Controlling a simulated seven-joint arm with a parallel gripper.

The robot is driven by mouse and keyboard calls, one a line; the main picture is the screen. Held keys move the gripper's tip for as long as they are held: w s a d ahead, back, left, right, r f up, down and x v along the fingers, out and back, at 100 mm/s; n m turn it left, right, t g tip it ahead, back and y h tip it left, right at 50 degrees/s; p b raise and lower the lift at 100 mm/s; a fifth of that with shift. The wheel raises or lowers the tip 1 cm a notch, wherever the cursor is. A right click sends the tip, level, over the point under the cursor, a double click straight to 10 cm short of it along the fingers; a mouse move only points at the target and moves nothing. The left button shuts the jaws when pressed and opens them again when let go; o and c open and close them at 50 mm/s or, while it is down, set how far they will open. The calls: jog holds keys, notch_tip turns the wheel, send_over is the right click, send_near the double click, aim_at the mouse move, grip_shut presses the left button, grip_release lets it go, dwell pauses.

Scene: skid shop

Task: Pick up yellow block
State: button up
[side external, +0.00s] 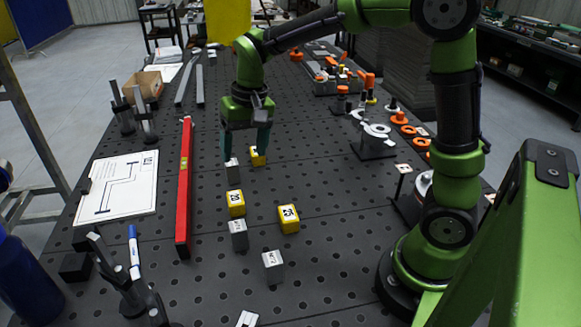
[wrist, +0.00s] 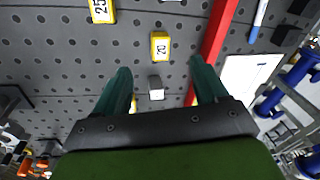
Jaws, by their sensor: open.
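Three yellow blocks stand on the dark perforated table. One (side external: 258,156) is farthest back, close to my gripper's right finger in the side view; in the wrist view only a sliver (wrist: 133,104) shows beside the left finger. Another (side external: 236,203) stands nearer the camera and shows in the wrist view as the block marked 20 (wrist: 160,46). The third (side external: 288,218), marked 25, is at the wrist view's top edge (wrist: 102,11). My gripper (side external: 246,150) points down, open and empty, above the table. A grey block (side external: 233,172) shows between its fingers in the wrist view (wrist: 155,88).
Two more grey blocks (side external: 238,235) (side external: 273,266) stand nearer the camera. A long red bar (side external: 185,190) lies left of the blocks, beside a white drawing sheet (side external: 118,187). Orange and grey fixtures (side external: 376,140) stand to the right.

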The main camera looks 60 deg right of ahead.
jog(key=m+g, duration=0.1)
send_over(235, 197)
notch_tip(235, 197, down, 3)
jog(key=r+m+h, duration=0.1)
jog(key=shift+g, duration=0.3)
jog(key=f, duration=1.1)
jog(key=shift+w+a, duration=0.1)
jog(key=shift+w, duration=0.2)
jog(key=shift+s+f, duration=0.15)
jog(key=shift+f, duration=1.15)
jog(key=shift+s+f, duration=0.15)
jog(key=shift+f, duration=1.15)
jog(key=shift+c, duration=0.4)
jog(key=c, duration=1)
jog(key=shift+r, duration=0.1)
jog(key=shift+c, duration=0.2)
